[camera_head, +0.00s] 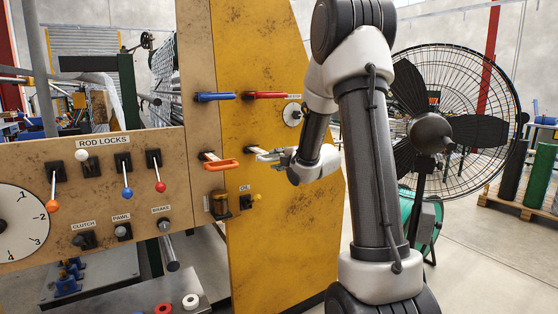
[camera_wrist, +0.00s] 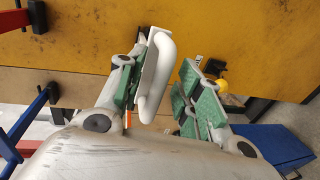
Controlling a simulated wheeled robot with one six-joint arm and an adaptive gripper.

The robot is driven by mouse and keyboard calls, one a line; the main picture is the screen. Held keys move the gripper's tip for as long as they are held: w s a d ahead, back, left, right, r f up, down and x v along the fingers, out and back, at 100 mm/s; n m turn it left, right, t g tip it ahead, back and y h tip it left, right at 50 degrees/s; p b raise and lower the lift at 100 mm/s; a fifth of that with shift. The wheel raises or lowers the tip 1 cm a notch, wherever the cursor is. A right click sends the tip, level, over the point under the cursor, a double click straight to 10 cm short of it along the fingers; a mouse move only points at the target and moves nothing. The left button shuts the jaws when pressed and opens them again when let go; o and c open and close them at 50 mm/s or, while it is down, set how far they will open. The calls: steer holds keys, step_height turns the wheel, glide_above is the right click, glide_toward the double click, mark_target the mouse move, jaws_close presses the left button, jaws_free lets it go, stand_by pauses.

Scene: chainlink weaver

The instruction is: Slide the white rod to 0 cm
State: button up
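The white rod's pale looped handle (camera_wrist: 160,75) stands out from the yellow panel in the wrist view. In the head view, a small pale part of the white rod (camera_head: 253,149) shows at the panel, mostly hidden by my gripper (camera_head: 268,154). My gripper (camera_wrist: 166,62) is open, with its green-padded fingers on either side of the handle. The left finger is against or very near the handle, and a gap shows between the handle and the right finger. The rod's scale reading cannot be made out.
The orange rod handle (camera_head: 221,165) is just left of my gripper. The blue rod (camera_head: 215,97) and red rod (camera_head: 266,95) are above. Among the ROD LOCKS levers, the white-knobbed lever (camera_head: 82,155) is raised; the others hang down. A fan (camera_head: 432,132) stands at right.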

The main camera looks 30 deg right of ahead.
mark_target(265, 152)
steer(key=shift+w, duration=0.1)
jaws_close()
steer(key=x, duration=0.3)
steer(key=r+x, duration=0.1)
steer(key=x, duration=0.2)
steer(key=r+x, duration=0.1)
steer(key=x, duration=0.3)
steer(key=shift+w, duration=0.2)
steer(key=shift+r, duration=0.2)
steer(key=shift+c, duration=0.7)
jaws_free()
steer(key=shift+w+f, duration=0.1)
steer(key=shift+w, duration=0.1)
steer(key=shift+o, duration=0.7)
steer(key=shift+s, duration=0.1)
steer(key=v, duration=1.2)
